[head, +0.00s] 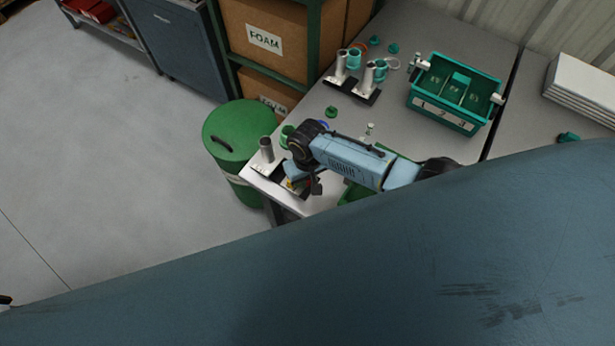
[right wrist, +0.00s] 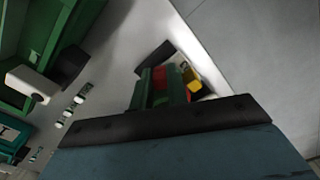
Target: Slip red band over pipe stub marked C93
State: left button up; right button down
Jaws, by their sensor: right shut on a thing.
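My right gripper (head: 304,187) is low over the table's near left corner, beside a grey pipe stub (head: 266,149) upright on a dark base. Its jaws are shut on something. Two more upright grey stubs, one (head: 341,66) and another (head: 369,77), stand farther back. Their markings are too small to read, so I cannot tell which is C93. My left gripper is not in view.
A green crate (head: 441,120) with numbered compartments stands at the back right. Teal and green rings lie around the stubs. A green drum (head: 235,135) stands left of the table (head: 420,35). White panels (head: 583,86) are stacked at the far right. My own blue body hides the foreground.

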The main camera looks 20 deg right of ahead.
jog(key=c, duration=1.3)
grip_release()
jog(key=shift+o, duration=0.5)
jog(key=o, duration=0.3)
jog(key=shift+r, duration=0.1)
